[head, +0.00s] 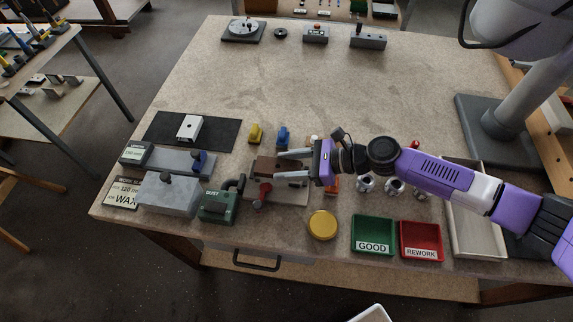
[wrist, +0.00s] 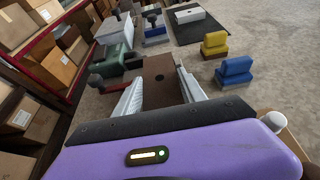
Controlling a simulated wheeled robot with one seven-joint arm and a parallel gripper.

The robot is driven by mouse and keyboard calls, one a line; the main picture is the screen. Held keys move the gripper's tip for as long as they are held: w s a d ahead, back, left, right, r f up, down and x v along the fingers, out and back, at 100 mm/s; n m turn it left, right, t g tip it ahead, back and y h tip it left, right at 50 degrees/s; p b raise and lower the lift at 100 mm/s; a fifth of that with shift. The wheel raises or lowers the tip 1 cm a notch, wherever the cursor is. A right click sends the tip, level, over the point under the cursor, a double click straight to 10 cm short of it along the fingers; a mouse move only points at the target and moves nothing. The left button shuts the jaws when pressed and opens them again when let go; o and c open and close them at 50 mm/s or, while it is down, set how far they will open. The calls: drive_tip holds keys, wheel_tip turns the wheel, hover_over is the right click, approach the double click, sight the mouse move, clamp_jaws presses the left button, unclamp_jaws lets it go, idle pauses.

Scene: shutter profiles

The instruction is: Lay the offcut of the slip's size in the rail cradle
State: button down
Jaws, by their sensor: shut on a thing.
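My gripper (head: 277,165) reaches in from the right, low over the front middle of the table, its two pale fingers on either side of a brown block (head: 264,166). In the wrist view the brown block (wrist: 158,92) lies between the fingers, with a small dark spot on its top. A paper slip (head: 122,193) at the front left corner reads "120" and "WAX"; its other words are too small to read. The block sits over or just above a light board with a red-knobbed part (head: 264,194). I cannot tell which fixture is the rail cradle.
A grey block (head: 168,194) and green "DUST" unit (head: 218,207) stand left. Yellow (head: 255,133) and blue (head: 282,136) pieces stand behind. A white block (head: 190,128) lies on a black mat (head: 228,134). GOOD (head: 372,222) and REWORK (head: 421,226) trays stand in front. The table's middle is clear.

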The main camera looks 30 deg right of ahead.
drive_tip(key=shift+f, duration=0.6)
drive_tip(key=c, duration=0.7)
unclamp_jaws()
drive_tip(key=shift+f, duration=0.1)
drive_tip(key=shift+o, duration=0.2)
drive_tip(key=shift+r, duration=0.3)
drive_tip(key=v, duration=0.4)
drive_tip(key=b+v, duration=0.1)
drive_tip(key=v, duration=0.3)
drive_tip(key=r+b+v, duration=0.1)
drive_tip(key=v, duration=0.3)
